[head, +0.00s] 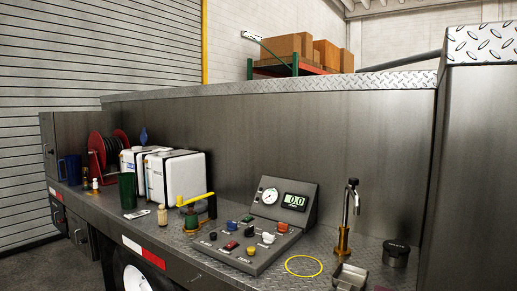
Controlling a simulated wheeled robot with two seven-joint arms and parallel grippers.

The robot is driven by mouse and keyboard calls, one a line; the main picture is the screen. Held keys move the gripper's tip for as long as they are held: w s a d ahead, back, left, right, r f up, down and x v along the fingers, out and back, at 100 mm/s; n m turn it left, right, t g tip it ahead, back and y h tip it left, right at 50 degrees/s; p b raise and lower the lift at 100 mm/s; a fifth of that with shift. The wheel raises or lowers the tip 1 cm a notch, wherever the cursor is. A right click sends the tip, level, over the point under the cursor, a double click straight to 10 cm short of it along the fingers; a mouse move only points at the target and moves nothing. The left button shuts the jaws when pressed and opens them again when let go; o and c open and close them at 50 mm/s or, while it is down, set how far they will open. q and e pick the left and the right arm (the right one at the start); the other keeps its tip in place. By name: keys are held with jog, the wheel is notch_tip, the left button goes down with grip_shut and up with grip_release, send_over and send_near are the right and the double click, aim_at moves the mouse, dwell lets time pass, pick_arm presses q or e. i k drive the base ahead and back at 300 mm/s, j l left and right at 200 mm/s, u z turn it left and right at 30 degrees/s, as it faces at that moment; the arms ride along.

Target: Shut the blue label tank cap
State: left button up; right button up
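Two white tanks stand close together on the metal deck, left of centre in the head view. The larger-looking white tank (184,178) is in front on the right, and the other white tank (130,160) is partly behind it. Small dark parts show on their tops. A small blue piece (143,135) stands up above the tanks; I cannot tell for sure whether it is a raised cap. The label colours are too small to read surely. Neither of my grippers is in view.
A red hose reel (97,153), a green cup (127,190) and a blue mug (70,168) stand around the tanks. A yellow-handled valve (195,201) is to their right. Further right are a control panel (262,240), a yellow ring (304,266) and a tap (345,215).

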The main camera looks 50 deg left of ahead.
aim_at(143, 137)
jog(key=u, duration=2.3)
jog(key=i+j+u, duration=0.6)
jog(key=i, duration=0.2)
jog(key=i+j+u, duration=0.3)
jog(key=i, duration=0.65)
jog(key=i+j+u, duration=0.1)
jog(key=i+u, duration=0.2)
jog(key=i, duration=0.65)
